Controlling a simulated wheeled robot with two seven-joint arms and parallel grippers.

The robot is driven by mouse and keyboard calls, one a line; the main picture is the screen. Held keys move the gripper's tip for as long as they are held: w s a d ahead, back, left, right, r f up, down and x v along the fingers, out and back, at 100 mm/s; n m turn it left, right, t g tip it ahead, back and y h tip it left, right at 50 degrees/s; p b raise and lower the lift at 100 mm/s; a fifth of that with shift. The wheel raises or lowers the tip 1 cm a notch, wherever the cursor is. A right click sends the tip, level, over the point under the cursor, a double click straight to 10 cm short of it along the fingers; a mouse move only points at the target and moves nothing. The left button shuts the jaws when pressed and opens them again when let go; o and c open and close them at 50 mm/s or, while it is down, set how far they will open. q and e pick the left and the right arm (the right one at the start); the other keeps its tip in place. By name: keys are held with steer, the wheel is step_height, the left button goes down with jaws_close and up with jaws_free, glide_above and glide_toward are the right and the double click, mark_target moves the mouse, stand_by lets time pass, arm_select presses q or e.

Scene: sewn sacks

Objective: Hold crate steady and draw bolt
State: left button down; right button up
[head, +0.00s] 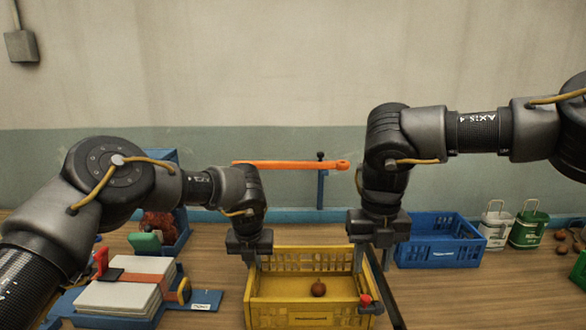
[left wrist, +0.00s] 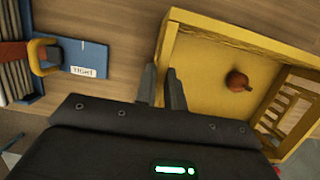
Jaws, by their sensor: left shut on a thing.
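A yellow crate (head: 262,316) stands on the table and holds a round brown-red thing, which also shows in the left wrist view (left wrist: 238,80). My left gripper (head: 254,263) is shut on the crate's left wall; its fingers sit on either side of that wall in the left wrist view (left wrist: 163,88). A red knob (head: 365,300), perhaps the bolt's, is at the crate's front right corner. My right gripper (head: 373,262) is above the crate's right side, behind the knob, with its fingers apart and apparently nothing between them. Its fingertips are small and partly hard to see.
A blue fixture with pale stacked sheets (head: 117,296) is at the left. An orange bar (head: 290,164) stands behind the yellow crate.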

mark_target(364, 297)
steer(key=shift+f, duration=4.35)
steer(key=shift+c, duration=0.3)
steer(key=c, duration=0.8)
steer(key=shift+a, duration=1.7)
steer(key=o, duration=0.9)
steer(key=shift+c, duration=0.2)
